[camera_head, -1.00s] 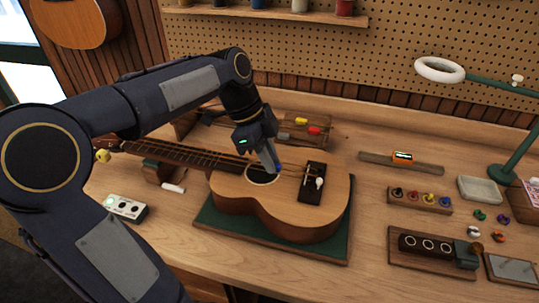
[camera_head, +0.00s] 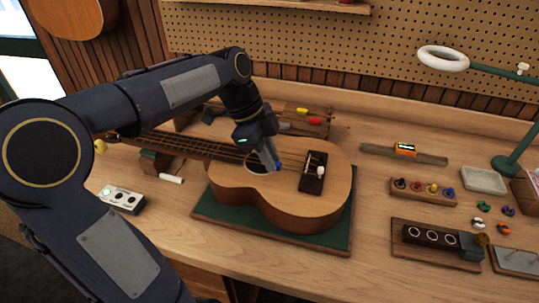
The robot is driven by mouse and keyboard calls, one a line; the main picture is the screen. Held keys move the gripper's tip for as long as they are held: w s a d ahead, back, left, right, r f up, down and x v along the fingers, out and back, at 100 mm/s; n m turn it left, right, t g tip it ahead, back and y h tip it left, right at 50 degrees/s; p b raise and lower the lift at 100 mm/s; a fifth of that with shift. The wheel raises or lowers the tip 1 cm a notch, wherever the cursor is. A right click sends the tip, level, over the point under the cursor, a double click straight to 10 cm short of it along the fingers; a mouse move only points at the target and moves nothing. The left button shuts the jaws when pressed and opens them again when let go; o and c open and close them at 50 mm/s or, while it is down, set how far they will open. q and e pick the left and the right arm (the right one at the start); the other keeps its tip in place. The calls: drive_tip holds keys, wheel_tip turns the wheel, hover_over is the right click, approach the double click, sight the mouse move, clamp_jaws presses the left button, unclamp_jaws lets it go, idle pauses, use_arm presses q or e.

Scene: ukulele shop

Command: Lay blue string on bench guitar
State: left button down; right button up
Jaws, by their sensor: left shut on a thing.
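The bench guitar (camera_head: 300,205), with a pale wood top, lies face up on a green mat (camera_head: 300,238), its neck pointing left. Its dark bridge piece (camera_head: 313,173) carries a small white peg. My left gripper (camera_head: 272,160) points down just over the guitar's top at the right side of the sound hole (camera_head: 257,165). It is shut on a small blue thing (camera_head: 278,167), probably the blue string, of which only a bit shows at the fingertips. I cannot tell if it touches the guitar. My right gripper is not in view.
Behind the guitar lies a holder with yellow and red-handled tools (camera_head: 308,117). To the right are a row of coloured pegs (camera_head: 423,190), a dark block with rings (camera_head: 430,237), a tray (camera_head: 484,180) and a lamp (camera_head: 443,58). A white box (camera_head: 121,198) stands at left.

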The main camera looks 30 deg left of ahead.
use_arm(q)
drive_tip(key=c, duration=1)
unclamp_jaws()
drive_tip(key=shift+c, duration=0.2)
drive_tip(key=shift+r+p, duration=2.9)
drive_tip(key=shift+r, duration=0.7)
drive_tip(key=s+d+f+n+t, duration=0.2)
drive_tip(key=s+f+n, duration=0.2)
drive_tip(key=s+n, duration=0.4)
drive_tip(key=s+d+f+n+t, duration=0.2)
drive_tip(key=s+f+n, duration=0.2)
drive_tip(key=s+n, duration=0.5)
drive_tip(key=shift+t, duration=0.3)
